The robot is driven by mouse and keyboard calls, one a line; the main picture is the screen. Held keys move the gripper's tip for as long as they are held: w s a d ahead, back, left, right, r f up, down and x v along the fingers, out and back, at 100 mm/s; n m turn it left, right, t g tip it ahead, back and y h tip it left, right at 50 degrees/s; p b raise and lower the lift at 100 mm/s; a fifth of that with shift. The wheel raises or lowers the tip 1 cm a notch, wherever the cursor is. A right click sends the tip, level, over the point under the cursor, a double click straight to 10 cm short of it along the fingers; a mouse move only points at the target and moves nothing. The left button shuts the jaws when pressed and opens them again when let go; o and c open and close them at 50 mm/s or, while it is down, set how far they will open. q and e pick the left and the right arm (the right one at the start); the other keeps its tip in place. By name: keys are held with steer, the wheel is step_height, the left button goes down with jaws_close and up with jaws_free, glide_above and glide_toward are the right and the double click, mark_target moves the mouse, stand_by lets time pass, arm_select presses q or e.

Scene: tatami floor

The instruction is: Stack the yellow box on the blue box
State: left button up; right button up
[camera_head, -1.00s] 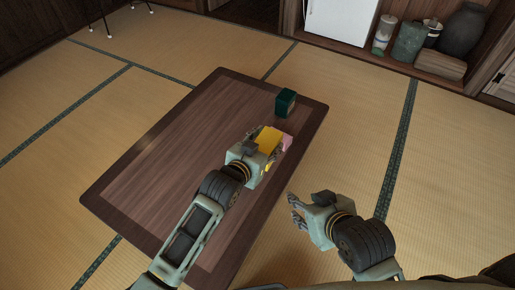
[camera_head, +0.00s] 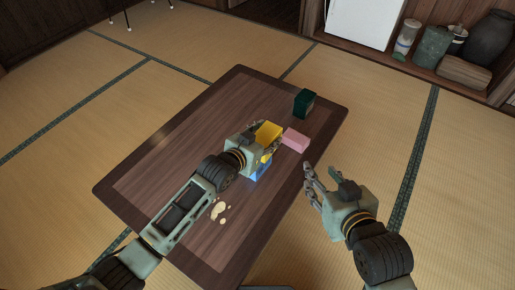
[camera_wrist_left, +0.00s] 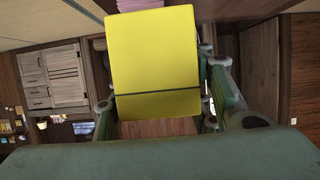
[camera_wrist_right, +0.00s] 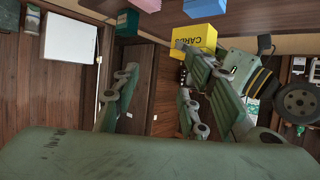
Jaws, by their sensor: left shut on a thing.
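My left gripper (camera_head: 262,147) is shut on the yellow box (camera_head: 267,133), which fills the middle of the left wrist view (camera_wrist_left: 155,60). The blue box (camera_head: 261,170) shows just below the gripper in the head view, partly hidden by it. In the right wrist view the yellow box (camera_wrist_right: 193,38) appears close against the blue box (camera_wrist_right: 204,8), on its upper side as that view is upside down. I cannot tell whether they touch. My right gripper (camera_head: 318,178) is open and empty, off the table's right edge.
A pink box (camera_head: 296,139) lies right of the yellow box on the low wooden table (camera_head: 150,175). A dark green box (camera_head: 304,102) stands near its far right corner. Pale flat patches (camera_head: 218,210) lie near the left forearm. The left half of the table is clear.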

arm_select(q)
steer(key=shift+w+a+f+b, duration=0.2)
steer(key=shift+w+a+f, duration=0.15)
steer(key=shift+a, duration=0.25)
steer(key=shift+w+a+f+b, duration=0.15)
steer(key=shift+w+a+f, duration=0.1)
steer(key=shift+a+f, duration=0.25)
steer(key=shift+a, duration=0.2)
step_height(320, 180, down, 4)
steer(key=shift+r+b, duration=0.1)
steer(key=shift+b, duration=0.85)
arm_select(e)
step_height(320, 180, up, 14)
steer(key=w+a+t+y, duration=0.2)
steer(key=t, duration=0.6)
steer(key=shift+w+a+y, duration=0.3)
steer(key=shift+r, duration=0.2)
arm_select(q)
steer(key=o, duration=1.3)
steer(key=shift+f, duration=0.2)
steer(key=shift+c, duration=0.2)
arm_select(e)
steer(key=shift+r, duration=0.2)
arm_select(q)
steer(key=shift+r, duration=0.1)
